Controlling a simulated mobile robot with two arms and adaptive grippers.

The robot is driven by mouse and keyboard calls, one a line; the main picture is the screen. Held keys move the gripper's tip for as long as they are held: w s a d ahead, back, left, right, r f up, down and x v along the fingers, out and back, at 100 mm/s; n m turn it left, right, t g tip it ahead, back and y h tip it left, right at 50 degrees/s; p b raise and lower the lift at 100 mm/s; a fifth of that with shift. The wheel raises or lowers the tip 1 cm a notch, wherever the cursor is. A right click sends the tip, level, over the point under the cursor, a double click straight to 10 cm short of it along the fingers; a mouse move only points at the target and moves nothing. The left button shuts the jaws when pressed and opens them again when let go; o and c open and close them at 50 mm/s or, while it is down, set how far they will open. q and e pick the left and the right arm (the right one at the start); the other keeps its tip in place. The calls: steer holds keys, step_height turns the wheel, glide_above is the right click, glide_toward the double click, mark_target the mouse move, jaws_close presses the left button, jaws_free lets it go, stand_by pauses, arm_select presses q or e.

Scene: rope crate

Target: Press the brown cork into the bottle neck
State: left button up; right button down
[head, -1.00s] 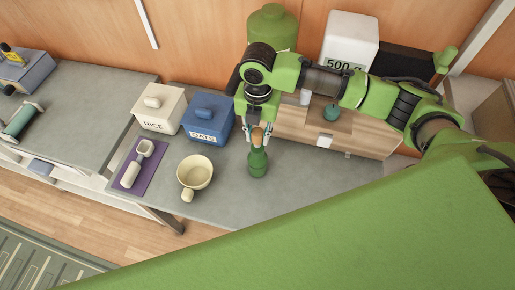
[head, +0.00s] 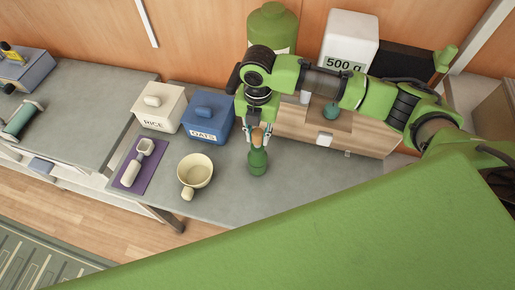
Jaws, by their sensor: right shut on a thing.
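The green bottle (head: 258,164) stands upright on the grey counter, right of the cream cup. The brown cork (head: 257,137) is at the top of the bottle, over its neck. My right gripper (head: 257,132) points down from above and is shut on the cork. I cannot tell how deep the cork sits in the neck, as the fingers partly cover it. My left gripper is not in view.
A blue OATS canister (head: 208,117), a white RICE canister (head: 159,107), a cream cup (head: 195,171) and a scoop on a purple mat (head: 139,166) stand to the left. A wooden box (head: 345,137) is behind right. The counter (head: 310,175) right of the bottle is clear.

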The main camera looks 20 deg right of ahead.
steer(key=shift+f, duration=1.4)
stand_by(1.3)
steer(key=c, duration=1.6)
jaws_free()
steer(key=shift+c, duration=0.2)
step_height(320, 180, up, 12)
steer(key=shift+r, duration=0.1)
